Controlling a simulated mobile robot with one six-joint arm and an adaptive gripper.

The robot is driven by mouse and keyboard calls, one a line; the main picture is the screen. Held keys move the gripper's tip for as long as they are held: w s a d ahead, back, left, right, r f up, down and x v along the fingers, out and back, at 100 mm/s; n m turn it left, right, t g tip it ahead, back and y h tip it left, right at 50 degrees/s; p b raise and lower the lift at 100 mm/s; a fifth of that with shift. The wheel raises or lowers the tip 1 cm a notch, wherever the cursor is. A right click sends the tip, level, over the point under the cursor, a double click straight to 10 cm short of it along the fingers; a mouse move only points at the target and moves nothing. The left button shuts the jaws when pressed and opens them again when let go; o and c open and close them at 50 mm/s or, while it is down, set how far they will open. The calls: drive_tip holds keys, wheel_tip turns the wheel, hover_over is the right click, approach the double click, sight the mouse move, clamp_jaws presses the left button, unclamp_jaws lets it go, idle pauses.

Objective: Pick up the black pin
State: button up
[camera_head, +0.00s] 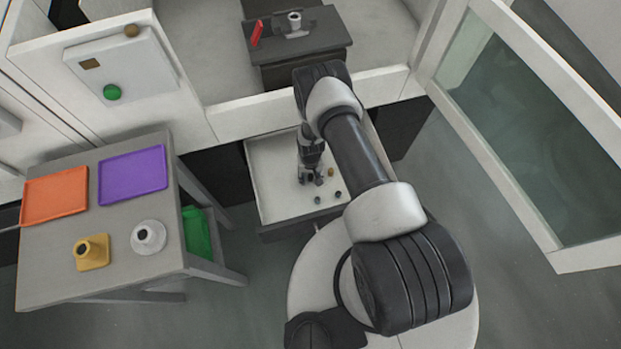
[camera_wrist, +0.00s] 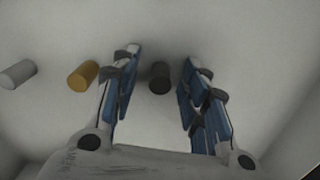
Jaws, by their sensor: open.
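The black pin (camera_wrist: 159,78) shows in the wrist view between the two fingers of my gripper (camera_wrist: 160,75), with light space on both sides of it. My gripper is open, and neither finger visibly touches the pin. In the head view my gripper (camera_head: 311,181) points down into the open white drawer (camera_head: 275,190). I cannot clearly pick out the black pin there; the fingers may hide it.
A brass pin (camera_wrist: 83,76) and a grey pin (camera_wrist: 18,74) lie left of the fingers in the wrist view. The head view shows the brass pin (camera_head: 331,172) and two small dark-looking pins (camera_head: 317,200) (camera_head: 338,194). Drawer walls surround them.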

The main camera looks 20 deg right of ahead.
clamp_jaws()
idle(0.4)
drive_tip(key=shift+r, duration=0.1)
